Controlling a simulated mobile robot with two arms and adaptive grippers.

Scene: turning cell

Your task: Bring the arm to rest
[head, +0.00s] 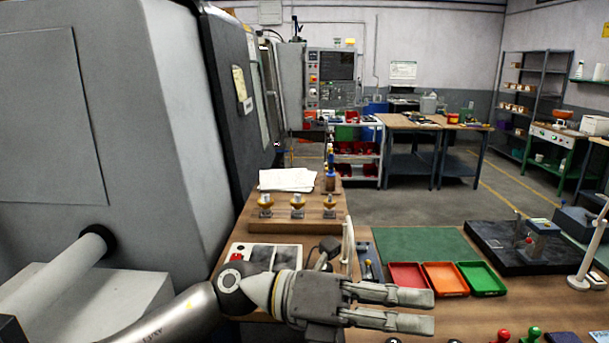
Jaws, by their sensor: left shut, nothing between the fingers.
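My left arm comes in from the lower left, with its grey left gripper (431,311) stretched out to the right over the front of the wooden bench (470,318). The gripper is shut and holds nothing. Its fingertips are just in front of the red tray (408,277) and the orange tray (445,279), seen from above; the height over the bench is hard to tell. My right gripper is not in view.
A green tray (481,278), green mat (425,243) and dark plate (520,246) lie beyond. A white stand (590,245) is at right. Red (503,335) and green (532,333) knobbed pieces stand at the bottom edge. The grey machine (90,130) fills the left.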

